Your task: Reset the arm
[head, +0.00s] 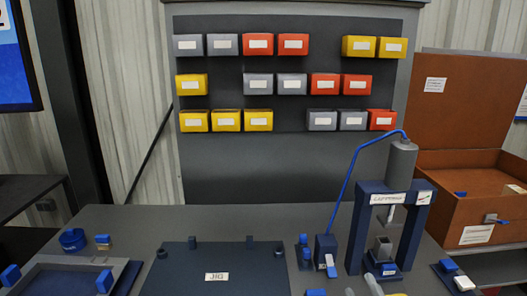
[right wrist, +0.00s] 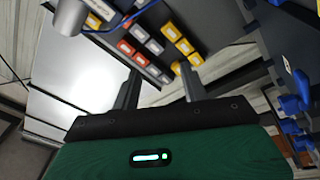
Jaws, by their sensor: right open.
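My right gripper (right wrist: 160,70) shows in the right wrist view with its two dark fingers spread wide apart and nothing between them. The wall bins appear beyond the fingertips. In the head view, small pale shapes at the bottom edge, in front of the press, may be parts of this gripper; I cannot tell. My left gripper is not in view. A dark blue press (head: 358,222) with a grey cylinder on top stands on the bench at the right in the head view. A grey block sits low between its posts.
Yellow, red and grey bins (head: 258,44) hang in rows on a dark panel. The bench (head: 262,219) carries a dark jig plate (head: 205,254), a grey tray (head: 55,264) and a blue box (head: 325,246) hosed to the press. A brown crate (head: 470,215) stands right.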

